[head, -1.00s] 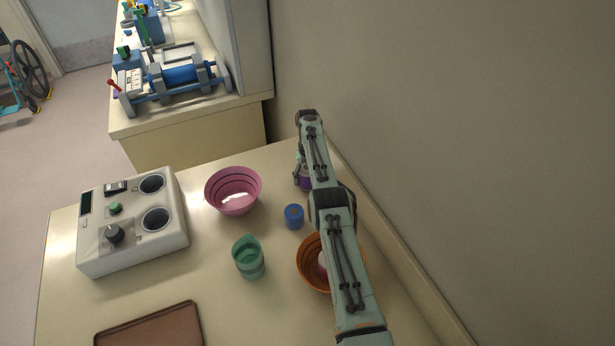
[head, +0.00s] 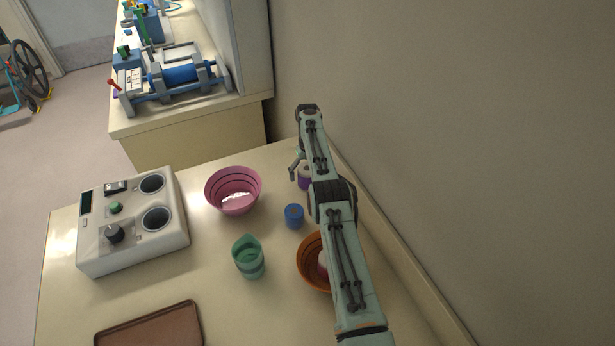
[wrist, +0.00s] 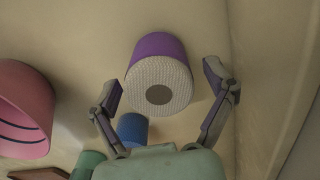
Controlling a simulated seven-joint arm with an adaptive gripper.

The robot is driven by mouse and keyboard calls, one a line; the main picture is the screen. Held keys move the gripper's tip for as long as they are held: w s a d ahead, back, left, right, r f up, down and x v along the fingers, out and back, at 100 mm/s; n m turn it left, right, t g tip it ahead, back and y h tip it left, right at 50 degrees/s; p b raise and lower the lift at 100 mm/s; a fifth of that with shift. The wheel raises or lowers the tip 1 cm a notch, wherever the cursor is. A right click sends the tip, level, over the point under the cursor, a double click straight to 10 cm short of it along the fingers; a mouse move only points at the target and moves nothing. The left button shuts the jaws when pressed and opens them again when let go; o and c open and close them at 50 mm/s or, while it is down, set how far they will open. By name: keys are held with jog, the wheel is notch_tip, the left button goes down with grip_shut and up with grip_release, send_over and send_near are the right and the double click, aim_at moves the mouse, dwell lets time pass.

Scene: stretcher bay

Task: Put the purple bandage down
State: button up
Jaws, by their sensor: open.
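The purple bandage (wrist: 160,75) is a roll with a purple side and a pale, woven end with a dark round core. In the wrist view it stands between the spread fingers of my gripper (wrist: 162,94), with a gap on both sides. In the head view the bandage (head: 304,182) shows only in part beside my arm, on the table near the wall. My gripper (head: 296,166) is open there, just above and left of the bandage; my arm hides its other finger.
A pink bowl (head: 233,190), a blue roll (head: 294,216), a green jug (head: 248,258) and an orange bowl (head: 312,264) stand close by. A white device (head: 135,235) and a brown tray (head: 150,328) are farther left. The wall (head: 450,150) is close on the right.

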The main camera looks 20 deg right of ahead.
notch_tip(320, 180, up, 6)
jog(key=shift+a+r, duration=0.1)
jog(key=shift+r, duration=0.05)
jog(key=s+a+r+n, duration=0.5)
jog(key=s+r+n, duration=0.1)
jog(key=r+n, duration=0.3)
jog(key=s+a+r+n, duration=0.5)
jog(key=s+r+n, duration=0.2)
jog(key=r+n, duration=0.3)
jog(key=s+a+f+n, duration=0.1)
jog(key=s+a+n, duration=0.2)
jog(key=s+n, duration=0.6)
jog(key=s+a+f+n, duration=0.2)
jog(key=s+a+n, duration=0.2)
jog(key=s+n, duration=0.6)
jog(key=s, duration=0.9)
jog(key=shift+f+y, duration=0.3)
jog(key=shift+y, duration=0.1)
